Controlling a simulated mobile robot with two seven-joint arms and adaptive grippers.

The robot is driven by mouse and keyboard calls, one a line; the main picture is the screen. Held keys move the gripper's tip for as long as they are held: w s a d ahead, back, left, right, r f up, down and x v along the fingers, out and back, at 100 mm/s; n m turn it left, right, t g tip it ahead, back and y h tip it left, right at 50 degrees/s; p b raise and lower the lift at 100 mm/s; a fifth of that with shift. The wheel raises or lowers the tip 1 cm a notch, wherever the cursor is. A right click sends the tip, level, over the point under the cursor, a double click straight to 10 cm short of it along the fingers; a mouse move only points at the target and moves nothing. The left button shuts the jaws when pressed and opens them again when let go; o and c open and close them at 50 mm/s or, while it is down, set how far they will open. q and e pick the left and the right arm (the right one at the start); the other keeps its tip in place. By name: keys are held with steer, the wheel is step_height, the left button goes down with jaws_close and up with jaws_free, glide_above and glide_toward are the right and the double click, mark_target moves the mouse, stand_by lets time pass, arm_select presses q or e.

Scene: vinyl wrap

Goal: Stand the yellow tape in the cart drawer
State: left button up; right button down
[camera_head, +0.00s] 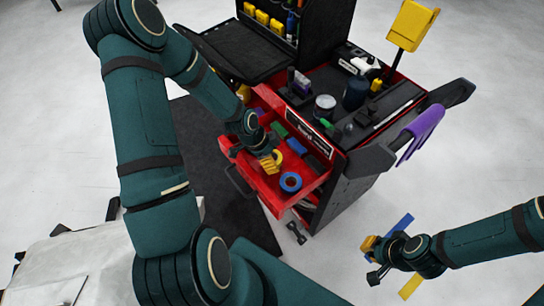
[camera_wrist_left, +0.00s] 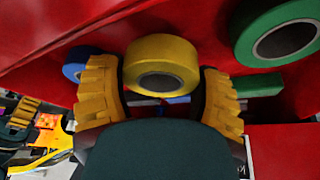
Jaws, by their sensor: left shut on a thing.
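The red cart drawer (camera_head: 268,190) is pulled open at the front of the cart. My left gripper (camera_head: 268,163) reaches down into the drawer area and is shut on the yellow tape (camera_head: 278,157). In the left wrist view the yellow tape (camera_wrist_left: 162,50) sits between the two yellow finger pads of that gripper (camera_wrist_left: 160,90), its dark round opening facing the camera. Whether the tape touches the drawer floor I cannot tell. My right gripper (camera_head: 374,258) is out to the right of the cart, over the floor, with its fingers small and unclear.
A blue tape (camera_head: 290,182) lies in the front of the drawer. Green (camera_head: 279,130) and blue (camera_head: 297,145) pieces lie further back. A green tape (camera_wrist_left: 255,40) is close to the right of the held tape. The cart top (camera_head: 320,118) carries cans and tools.

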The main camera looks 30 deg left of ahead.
arm_select(q)
steer(key=shift+f+b, duration=0.6)
steer(key=shift+f, duration=0.1)
stand_by(0.6)
steer(key=o, duration=1.2)
steer(key=shift+c, duration=0.2)
steer(key=shift+r, duration=0.1)
steer(key=v, duration=1.2)
